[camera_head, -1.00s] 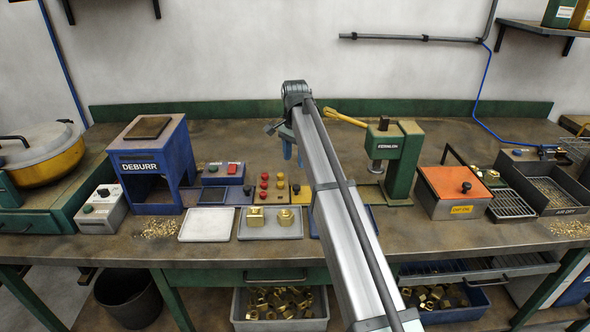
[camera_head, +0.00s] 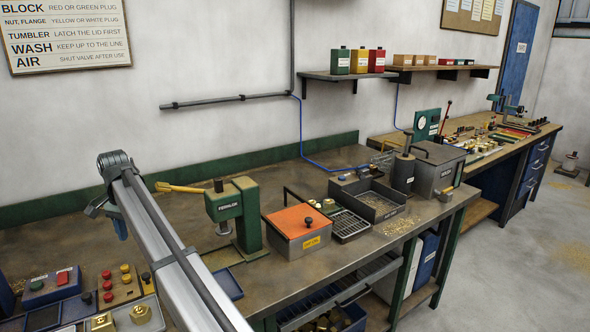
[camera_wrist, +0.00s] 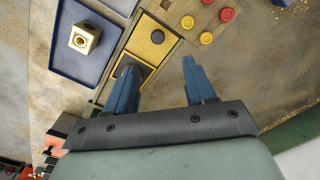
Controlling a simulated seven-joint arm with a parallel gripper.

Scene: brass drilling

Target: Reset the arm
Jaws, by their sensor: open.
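My gripper (camera_wrist: 158,85) shows in the wrist view with two blue fingers spread apart and nothing between them. A brass block with a hole (camera_wrist: 85,38) sits on a blue tray (camera_wrist: 65,60) to the upper left of the fingers. In the head view my arm reaches up from the bottom, and only part of a blue finger (camera_head: 120,228) shows behind it.
A green press (camera_head: 243,215) with a yellow handle stands right of my arm. Beyond it are an orange-lidded box (camera_head: 298,222), a wire rack (camera_head: 349,226) and an air dry tray (camera_head: 375,203). Brass parts (camera_head: 140,314) lie at the lower left. Bare bench shows behind the press.

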